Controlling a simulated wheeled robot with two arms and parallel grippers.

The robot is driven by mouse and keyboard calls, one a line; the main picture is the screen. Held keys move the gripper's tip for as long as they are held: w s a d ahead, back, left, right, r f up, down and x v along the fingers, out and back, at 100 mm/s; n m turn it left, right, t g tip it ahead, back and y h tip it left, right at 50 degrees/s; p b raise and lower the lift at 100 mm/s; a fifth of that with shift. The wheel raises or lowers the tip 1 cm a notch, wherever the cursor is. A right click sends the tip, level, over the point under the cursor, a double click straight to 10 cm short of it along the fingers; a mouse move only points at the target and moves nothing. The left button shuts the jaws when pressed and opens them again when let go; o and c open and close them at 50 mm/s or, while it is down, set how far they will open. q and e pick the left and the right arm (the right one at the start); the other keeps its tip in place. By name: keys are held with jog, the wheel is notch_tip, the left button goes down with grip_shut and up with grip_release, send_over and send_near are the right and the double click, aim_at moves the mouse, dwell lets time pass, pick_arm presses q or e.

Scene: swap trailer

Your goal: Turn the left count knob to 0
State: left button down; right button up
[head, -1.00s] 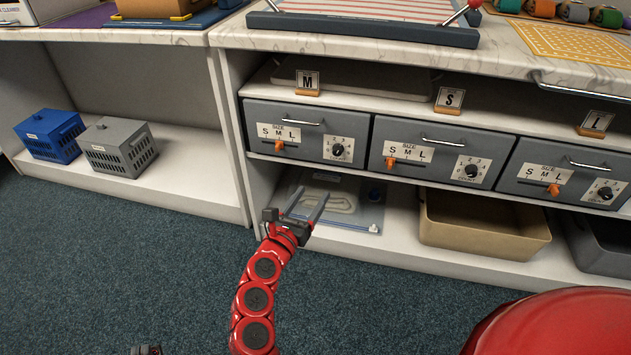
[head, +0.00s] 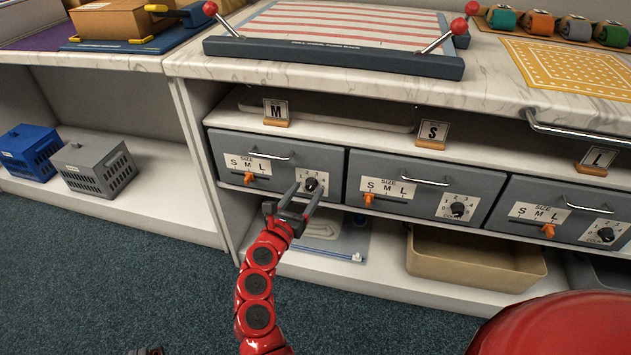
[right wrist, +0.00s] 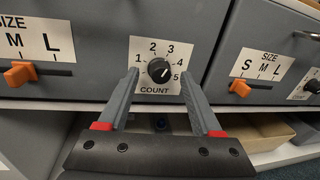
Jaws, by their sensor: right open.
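The left count knob (head: 311,185) is a round black dial on a white label on the left grey drawer (head: 222,148). In the right wrist view the knob (right wrist: 159,71) sits between and beyond my fingertips, with its light mark seeming to point to the upper right, around 3 or 4. The digits 1 to 5 show; the 0 is hidden, apparently behind the left finger. My right gripper (head: 306,188) is open, with its fingers pointing at the knob from just in front; contact cannot be told. A dark piece at the bottom edge (head: 148,350) may be my left gripper.
An orange size slider (head: 249,178) sits left of the knob, below the drawer handle (head: 270,156). Two similar drawers are to the right. Below are a clear bag (head: 335,250) and a tan bin (head: 470,262). The counter edge overhangs above.

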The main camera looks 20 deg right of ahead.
jog(key=shift+w+d, duration=0.2)
jog(key=shift+w, duration=0.05)
grip_shut()
dwell(0.5)
